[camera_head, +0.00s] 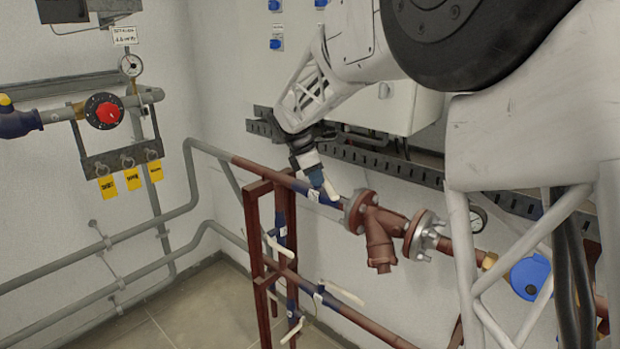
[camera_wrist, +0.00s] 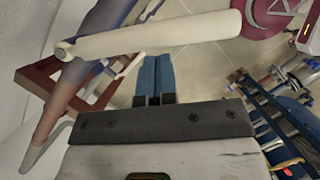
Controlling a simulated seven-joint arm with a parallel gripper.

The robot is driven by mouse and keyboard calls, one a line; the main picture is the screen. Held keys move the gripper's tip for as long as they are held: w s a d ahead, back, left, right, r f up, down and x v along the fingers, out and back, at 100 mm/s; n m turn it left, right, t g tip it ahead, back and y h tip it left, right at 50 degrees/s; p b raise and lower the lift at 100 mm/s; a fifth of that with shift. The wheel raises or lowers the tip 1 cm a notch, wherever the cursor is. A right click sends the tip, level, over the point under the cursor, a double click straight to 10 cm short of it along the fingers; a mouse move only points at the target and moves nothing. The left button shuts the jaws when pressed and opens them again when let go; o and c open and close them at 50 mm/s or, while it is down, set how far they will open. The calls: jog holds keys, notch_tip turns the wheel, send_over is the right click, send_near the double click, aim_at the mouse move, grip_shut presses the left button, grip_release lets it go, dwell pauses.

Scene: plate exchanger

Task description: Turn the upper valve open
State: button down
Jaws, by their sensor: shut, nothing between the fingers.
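The upper valve (camera_head: 314,194) is a blue body on the upper brown pipe, just left of a brown flanged fitting. Its white lever handle (camera_head: 328,190) is partly behind my gripper (camera_head: 320,183). In the wrist view the handle (camera_wrist: 150,40) lies nearly level across the picture, with its pivot end at the left by the blue valve body (camera_wrist: 98,25). My gripper's two blue fingers (camera_wrist: 154,65) are shut together and empty. Their tips are right at the lower edge of the handle in that view. I cannot tell whether they touch it.
A lower valve with a white handle (camera_head: 345,293) sits on the lower pipe. Other white handles (camera_head: 276,246) show by the brown frame (camera_head: 262,250). The flanged fitting (camera_head: 380,235) is close on the right. A red knob (camera_head: 107,113) and yellow tags are at the left wall.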

jog(key=shift+d, duration=0.1)
dwell(0.3)
jog(key=shift+d+n+t, duration=0.3)
jog(key=shift+d+n, duration=0.5)
jog(key=shift+d, duration=0.8)
jog(key=shift+a, duration=0.1)
jog(key=shift+s+a, duration=0.25)
jog(key=shift+a, duration=0.45)
send_near(330, 183)
jog(key=a, duration=0.1)
jog(key=s+a+r, duration=0.1)
jog(key=a+r, duration=0.1)
jog(key=a, duration=0.1)
jog(key=shift+s+r, duration=0.1)
jog(key=shift+s, duration=0.1)
